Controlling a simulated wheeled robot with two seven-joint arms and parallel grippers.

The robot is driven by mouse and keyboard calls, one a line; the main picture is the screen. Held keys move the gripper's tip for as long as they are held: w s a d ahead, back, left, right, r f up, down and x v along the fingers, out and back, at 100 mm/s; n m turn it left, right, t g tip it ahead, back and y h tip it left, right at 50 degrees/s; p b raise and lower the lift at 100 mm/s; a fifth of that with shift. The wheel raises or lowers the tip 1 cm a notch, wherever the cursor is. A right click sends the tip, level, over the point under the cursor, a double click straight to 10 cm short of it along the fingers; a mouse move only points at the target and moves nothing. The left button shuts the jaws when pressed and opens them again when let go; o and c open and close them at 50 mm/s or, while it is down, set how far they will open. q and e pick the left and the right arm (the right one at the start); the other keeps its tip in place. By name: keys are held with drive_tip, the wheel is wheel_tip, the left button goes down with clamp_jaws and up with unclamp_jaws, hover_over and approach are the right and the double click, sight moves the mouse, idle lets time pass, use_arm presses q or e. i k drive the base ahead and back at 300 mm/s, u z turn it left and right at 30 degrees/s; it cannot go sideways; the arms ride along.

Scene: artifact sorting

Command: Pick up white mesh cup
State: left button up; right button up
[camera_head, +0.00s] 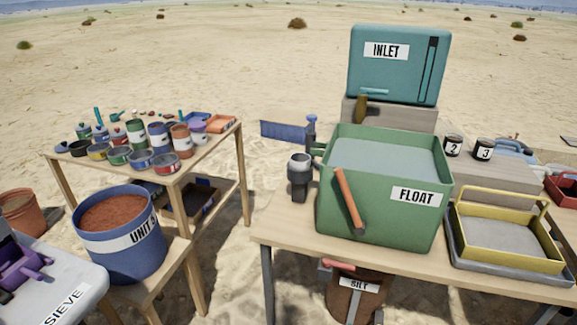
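I cannot make out a white mesh cup for certain in the head view. A dark grey cup-like fitting (300,178) with a paler rim is at the left side of the green FLOAT tank (345,222), by the table's back left corner. I cannot tell whether it is a mesh cup. The tank stands on the right wooden table and holds a flat grey surface, perhaps water. An orange-brown handle (349,201) leans on its front wall. Neither of my grippers shows in this view.
A yellow tray (510,250) with a raised handle sits right of the tank. The left table (203,160) is crowded with cans. A blue UNIT bucket (137,257) of reddish soil stands before it. The white SIEVE surface (62,293) fills the lower left. Sand lies between the tables.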

sight(300, 166)
drive_tip(key=u, duration=0.6)
drive_tip(key=i, duration=1.05)
drive_tip(key=u, duration=0.25)
